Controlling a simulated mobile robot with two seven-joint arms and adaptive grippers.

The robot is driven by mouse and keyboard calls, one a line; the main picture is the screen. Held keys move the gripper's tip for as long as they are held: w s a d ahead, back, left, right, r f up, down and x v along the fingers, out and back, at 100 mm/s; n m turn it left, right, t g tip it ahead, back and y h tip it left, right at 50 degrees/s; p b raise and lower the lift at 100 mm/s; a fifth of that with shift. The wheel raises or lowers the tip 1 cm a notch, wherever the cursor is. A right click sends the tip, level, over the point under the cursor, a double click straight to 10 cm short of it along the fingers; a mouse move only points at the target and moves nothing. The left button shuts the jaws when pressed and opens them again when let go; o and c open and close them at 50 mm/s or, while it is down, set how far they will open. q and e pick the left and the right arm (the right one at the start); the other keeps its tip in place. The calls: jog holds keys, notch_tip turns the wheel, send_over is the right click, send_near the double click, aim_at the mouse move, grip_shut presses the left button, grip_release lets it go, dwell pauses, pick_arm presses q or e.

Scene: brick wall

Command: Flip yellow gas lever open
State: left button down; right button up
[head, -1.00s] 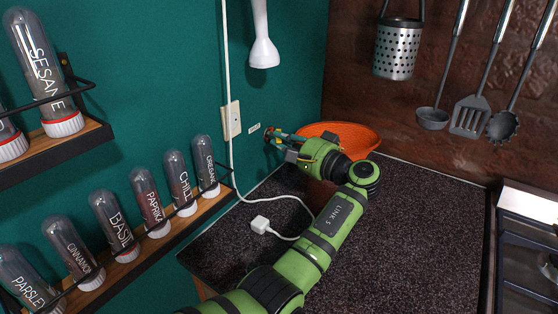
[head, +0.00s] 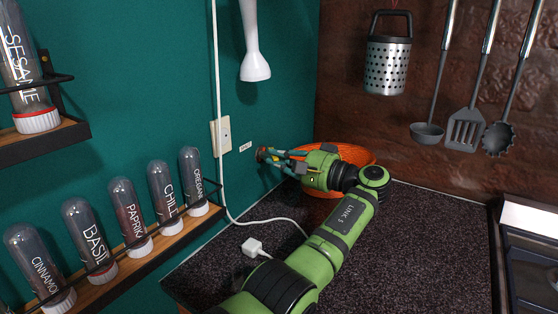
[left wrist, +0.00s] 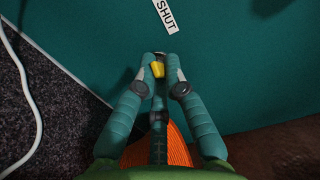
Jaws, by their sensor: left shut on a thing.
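The yellow gas lever (left wrist: 157,70) shows in the left wrist view as a small yellow piece between my fingertips, by the green wall. Most of it is hidden by the fingers. My left gripper (left wrist: 160,60) is shut on it. In the head view my left gripper (head: 266,155) reaches to the wall from the right, at the back corner of the counter; the lever cannot be made out there. A white label reading "SHUT" (left wrist: 166,15) is on the wall just above the fingertips in the left wrist view. My right gripper is not in view.
An orange bowl (head: 352,153) sits right behind my left gripper. A white cable and plug (head: 252,247) lie on the dark counter (head: 420,260). A spice rack (head: 150,250) lines the wall at left. Utensils (head: 465,125) hang on the brick wall. A stove (head: 535,250) is at right.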

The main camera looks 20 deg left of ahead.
pick_arm(q)
jog(key=shift+f, duration=0.1)
jog(key=c, duration=1.6)
grip_release()
jog(key=s+d, duration=0.1)
jog(key=d, duration=0.6)
jog(key=shift+d, duration=0.25)
